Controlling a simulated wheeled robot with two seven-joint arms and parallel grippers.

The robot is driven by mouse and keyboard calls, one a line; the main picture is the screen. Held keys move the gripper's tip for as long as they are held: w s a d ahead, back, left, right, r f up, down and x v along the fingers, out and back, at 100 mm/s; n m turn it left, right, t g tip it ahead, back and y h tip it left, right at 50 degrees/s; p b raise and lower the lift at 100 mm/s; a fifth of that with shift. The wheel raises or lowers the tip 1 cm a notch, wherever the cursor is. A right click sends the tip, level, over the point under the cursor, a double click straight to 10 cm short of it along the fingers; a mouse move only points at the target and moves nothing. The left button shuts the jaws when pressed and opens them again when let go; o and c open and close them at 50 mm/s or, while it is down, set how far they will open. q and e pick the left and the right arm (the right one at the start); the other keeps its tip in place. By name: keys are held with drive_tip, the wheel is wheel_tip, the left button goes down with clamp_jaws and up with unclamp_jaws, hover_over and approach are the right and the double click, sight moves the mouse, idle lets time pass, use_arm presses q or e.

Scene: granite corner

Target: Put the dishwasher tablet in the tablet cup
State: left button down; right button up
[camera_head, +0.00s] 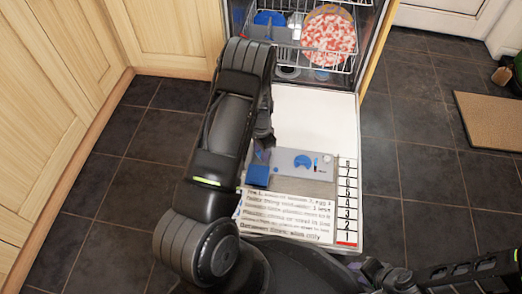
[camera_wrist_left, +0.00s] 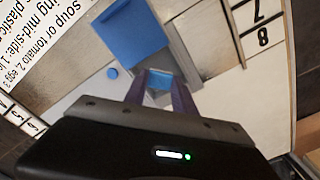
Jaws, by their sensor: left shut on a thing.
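My left gripper (camera_head: 262,153) is over the lowered dishwasher door, beside the grey dispenser panel (camera_head: 320,172). In the left wrist view its two purplish fingers (camera_wrist_left: 161,88) are shut on a small light-blue block, the dishwasher tablet (camera_wrist_left: 160,83). The panel has a blue flap (camera_head: 257,176), also seen in the left wrist view (camera_wrist_left: 133,32), just beyond the fingers. The fingers hide the panel below, and I cannot clearly make out the tablet cup's recess or whether the tablet touches it. My right gripper (camera_head: 376,272) is low at the right, dark and partly hidden; its jaws are unclear.
The open door (camera_head: 318,114) carries a printed text strip (camera_head: 290,217) and a number scale (camera_head: 347,200). Behind are a wire rack (camera_head: 285,42) and a red-and-white patterned plate (camera_head: 328,40). Wooden cabinets (camera_head: 165,35) stand left. Dark floor tiles (camera_head: 420,150) at right are clear.

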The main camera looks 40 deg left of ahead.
use_arm(q)
drive_tip(key=shift+f+b, duration=0.6)
drive_tip(key=shift+f, duration=0.45)
drive_tip(key=c, duration=0.9)
unclamp_jaws()
drive_tip(key=shift+c, duration=0.2)
drive_tip(key=c, duration=0.6)
drive_tip(key=shift+o, duration=0.2)
drive_tip(key=shift+r, duration=0.1)
wheel_tip(320, 180, up, 3)
drive_tip(key=p, duration=0.2)
drive_tip(key=shift+r+p, duration=0.15)
drive_tip(key=shift+p, duration=0.2)
wheel_tip(320, 180, up, 6)
drive_tip(key=p, duration=0.4)
drive_tip(key=shift+f, duration=0.2)
